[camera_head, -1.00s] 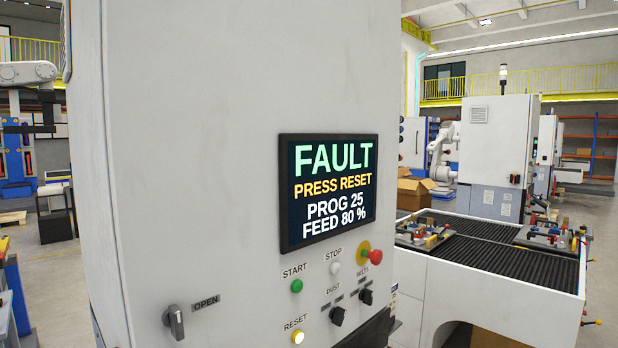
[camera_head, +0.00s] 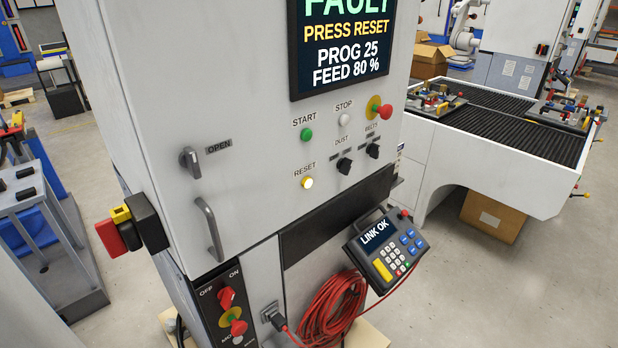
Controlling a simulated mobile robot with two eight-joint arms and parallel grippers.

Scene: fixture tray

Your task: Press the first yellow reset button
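A lit yellow-white reset button (camera_head: 307,183) sits on the front of the light grey machine cabinet (camera_head: 210,80), below the label RESET. The green start button (camera_head: 306,134) is above it and the white stop button (camera_head: 344,119) is to its upper right. The screen (camera_head: 340,45) shows FAULT, PRESS RESET, PROG 25 and FEED 80 %; its top is cut off. Neither of my grippers is in view, and nothing touches the button.
A red emergency stop (camera_head: 380,110) and two black knobs (camera_head: 344,165) share the panel. A handle (camera_head: 209,230) sticks out at left. A pendant (camera_head: 385,248) and coiled red cable (camera_head: 333,310) hang below. A conveyor table (camera_head: 480,135) stands at right.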

